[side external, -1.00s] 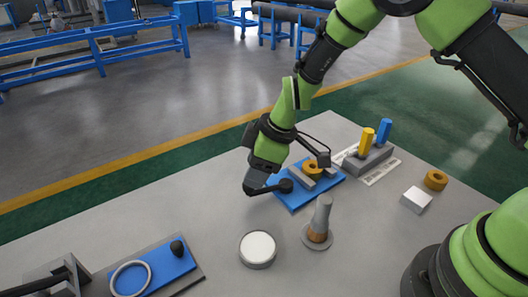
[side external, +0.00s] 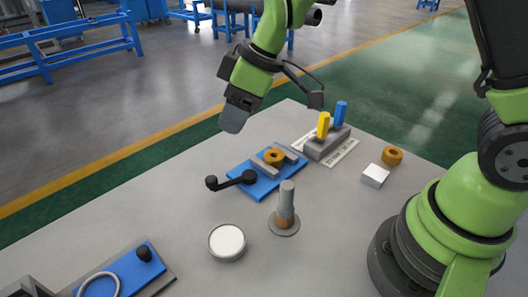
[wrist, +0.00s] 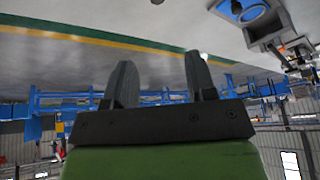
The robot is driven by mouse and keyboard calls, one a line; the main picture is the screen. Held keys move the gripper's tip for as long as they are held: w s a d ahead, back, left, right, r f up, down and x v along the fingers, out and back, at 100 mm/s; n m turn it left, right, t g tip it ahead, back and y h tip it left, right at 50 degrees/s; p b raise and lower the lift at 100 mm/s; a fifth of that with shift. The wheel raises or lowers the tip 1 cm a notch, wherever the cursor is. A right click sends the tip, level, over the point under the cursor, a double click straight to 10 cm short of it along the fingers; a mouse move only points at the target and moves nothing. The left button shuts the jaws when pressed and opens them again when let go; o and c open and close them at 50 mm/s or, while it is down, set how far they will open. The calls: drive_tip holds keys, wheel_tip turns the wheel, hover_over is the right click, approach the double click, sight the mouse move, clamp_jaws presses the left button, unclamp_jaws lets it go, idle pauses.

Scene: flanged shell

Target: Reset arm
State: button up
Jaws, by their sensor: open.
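My gripper (side external: 235,116) hangs in the air above the far edge of the table in the side external view, clear of all the parts. In the wrist view its two fingers (wrist: 161,75) stand apart with nothing between them. A blue fixture plate (side external: 262,190) holds an orange ring (side external: 274,156) between grey blocks. A black crank handle (side external: 230,182) lies at the plate's left side. A grey post with a round flange (side external: 286,203) stands in front of the plate.
A white-topped round dish (side external: 227,241), a white block (side external: 375,175) and another orange ring (side external: 392,156) stand on the table. A grey holder (side external: 327,142) carries a yellow and a blue peg. Another blue fixture (side external: 125,271) is at front left. The air around my gripper is clear.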

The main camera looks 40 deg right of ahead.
drive_tip(key=s+d+r+m+t, duration=0.1)
drive_tip(key=s+d+r+m, duration=0.15)
drive_tip(key=s+r, duration=0.25)
drive_tip(key=s+d+r+m+t, duration=0.1)
drive_tip(key=s+r+m, duration=0.25)
drive_tip(key=r, duration=0.25)
drive_tip(key=s+d+m+t, duration=0.1)
drive_tip(key=s+m, duration=0.2)
drive_tip(key=s, duration=0.2)
drive_tip(key=s+d+r+m+h, duration=0.1)
drive_tip(key=s+d+m, duration=0.1)
drive_tip(key=s, duration=0.4)
drive_tip(key=shift+s+d+r+m+t+h, duration=0.2)
drive_tip(key=shift+d+r+m+t+h, duration=0.15)
drive_tip(key=shift+m, duration=0.25)
